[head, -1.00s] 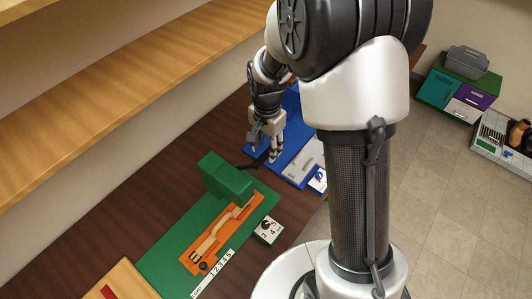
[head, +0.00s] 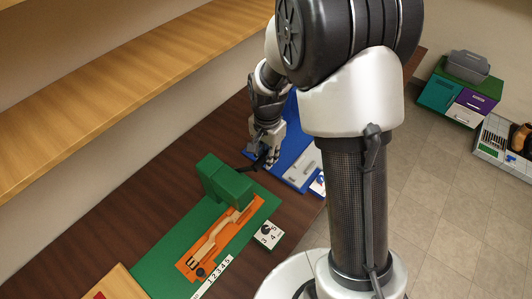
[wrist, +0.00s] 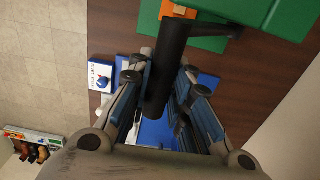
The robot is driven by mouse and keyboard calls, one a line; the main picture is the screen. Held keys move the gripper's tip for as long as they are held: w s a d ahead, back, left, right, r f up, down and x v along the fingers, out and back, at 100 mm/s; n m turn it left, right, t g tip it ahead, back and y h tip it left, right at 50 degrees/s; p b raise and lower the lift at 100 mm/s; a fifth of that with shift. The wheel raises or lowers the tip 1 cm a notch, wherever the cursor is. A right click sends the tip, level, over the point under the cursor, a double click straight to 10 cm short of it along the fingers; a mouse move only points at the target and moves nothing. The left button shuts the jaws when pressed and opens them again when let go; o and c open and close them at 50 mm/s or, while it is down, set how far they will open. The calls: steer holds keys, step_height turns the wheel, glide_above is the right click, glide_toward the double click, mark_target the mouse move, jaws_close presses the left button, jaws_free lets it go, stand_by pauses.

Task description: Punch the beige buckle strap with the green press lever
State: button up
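The green press (head: 225,180) stands on a green board, its dark lever (head: 256,166) sticking out toward my gripper (head: 266,158). The beige strap (head: 213,240) lies in an orange holder (head: 240,222), one end at the press; the press hides part of that end. In the wrist view the black lever (wrist: 168,68) runs between the fingers of my gripper (wrist: 166,68). The fingers are apart, one on each side, with a gap visible on the right. The left finger is very close to the lever; I cannot tell whether it touches.
A dial block (head: 268,235) and a number strip (head: 219,271) lie beside the orange holder. A blue board (head: 300,165) lies behind and below my gripper. A wooden shelf (head: 110,85) runs along the wall. The brown tabletop (head: 110,210) is bare at left.

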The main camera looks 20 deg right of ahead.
steer(key=shift+c, duration=1.2)
steer(key=shift+s+d+f+b, duration=0.45)
steer(key=shift+s+f+b, duration=0.2)
steer(key=shift+f, duration=0.15)
steer(key=s+d+f+b, duration=0.2)
steer(key=s+f+b, duration=0.1)
steer(key=f+b, duration=0.1)
steer(key=shift+s+d+f+b, duration=0.15)
steer(key=shift+f+b, duration=0.2)
steer(key=shift+f, duration=0.5)
steer(key=shift+s+d+f+b, duration=0.1)
steer(key=shift+s+f+b, duration=0.1)
steer(key=shift+f+b, duration=0.5)
steer(key=shift+s+d+f+b, duration=0.15)
steer(key=shift+s+f+b, duration=0.1)
steer(key=shift+f+b, duration=0.5)
steer(key=shift+s+d+f+b, duration=0.15)
steer(key=shift+f+b, duration=0.25)
steer(key=shift+f, duration=0.55)
steer(key=shift+s+f+b, duration=0.15)
steer(key=shift+f+b, duration=1.4)
steer(key=shift+f, duration=0.35)
steer(key=shift+c, duration=0.2)
steer(key=shift+r, duration=0.1)
